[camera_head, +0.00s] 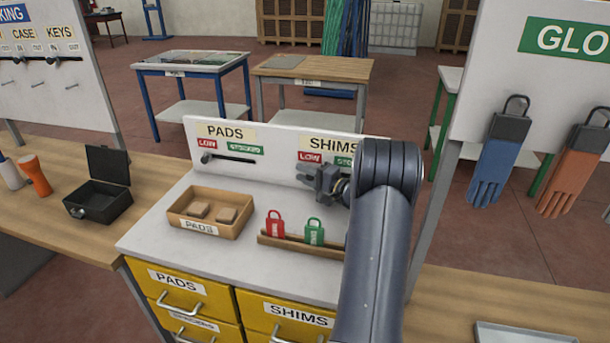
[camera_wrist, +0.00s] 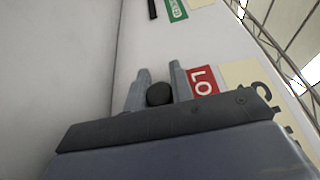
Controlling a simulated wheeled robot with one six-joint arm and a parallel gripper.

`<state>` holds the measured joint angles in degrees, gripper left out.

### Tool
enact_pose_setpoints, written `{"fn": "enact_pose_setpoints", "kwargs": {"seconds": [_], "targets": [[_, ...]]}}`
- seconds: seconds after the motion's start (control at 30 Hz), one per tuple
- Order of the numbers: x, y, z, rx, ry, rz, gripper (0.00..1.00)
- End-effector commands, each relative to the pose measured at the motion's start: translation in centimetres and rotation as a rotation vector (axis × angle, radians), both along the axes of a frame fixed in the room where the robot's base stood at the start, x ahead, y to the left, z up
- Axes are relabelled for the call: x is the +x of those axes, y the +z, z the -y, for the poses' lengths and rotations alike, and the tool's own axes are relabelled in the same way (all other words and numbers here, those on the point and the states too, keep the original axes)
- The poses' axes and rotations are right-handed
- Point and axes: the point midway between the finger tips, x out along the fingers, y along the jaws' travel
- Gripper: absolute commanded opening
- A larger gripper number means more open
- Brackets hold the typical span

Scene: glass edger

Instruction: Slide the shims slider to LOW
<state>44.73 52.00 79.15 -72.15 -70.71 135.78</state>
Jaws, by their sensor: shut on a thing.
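The SHIMS slider is on the white upright panel (camera_head: 275,160), under the SHIMS sign (camera_head: 333,145). Its red LOW label (camera_head: 310,157) is at the left, and the green label (camera_head: 344,161) beside it is partly hidden by my arm. My gripper (camera_head: 308,175) is at the panel just below the LOW label. In the wrist view, the two fingers (camera_wrist: 160,86) are shut on the round black slider knob (camera_wrist: 158,95), beside the red LOW label (camera_wrist: 203,80). The SHIMS slot is hidden behind my gripper and arm.
The PADS slider (camera_head: 229,158) is to the left on the same panel. Below stand a wooden tray (camera_head: 180,208) of pads and a wooden rack (camera_head: 275,240) with a red and a green tag. Gloves (camera_head: 492,170) hang at the right.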

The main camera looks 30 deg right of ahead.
Motion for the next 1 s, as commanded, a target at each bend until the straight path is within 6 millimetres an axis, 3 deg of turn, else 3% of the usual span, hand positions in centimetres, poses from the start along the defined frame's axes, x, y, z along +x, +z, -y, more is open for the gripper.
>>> {"fn": "enact_pose_setpoints", "kwargs": {"seconds": [0.53,0.57,0.6,0.8,1.0], "targets": [[1.1,0.0,-1.0,0.000,0.001,-0.001,0.00],[1.1,0.0,-1.0,0.000,0.001,-0.001,0.25],[1.1,0.0,-1.0,0.000,0.001,-0.001,0.28],[1.1,0.0,-1.0,0.000,0.000,-0.001,0.44],[1.1,0.0,-0.9,0.000,0.000,-0.001,0.44]]}}
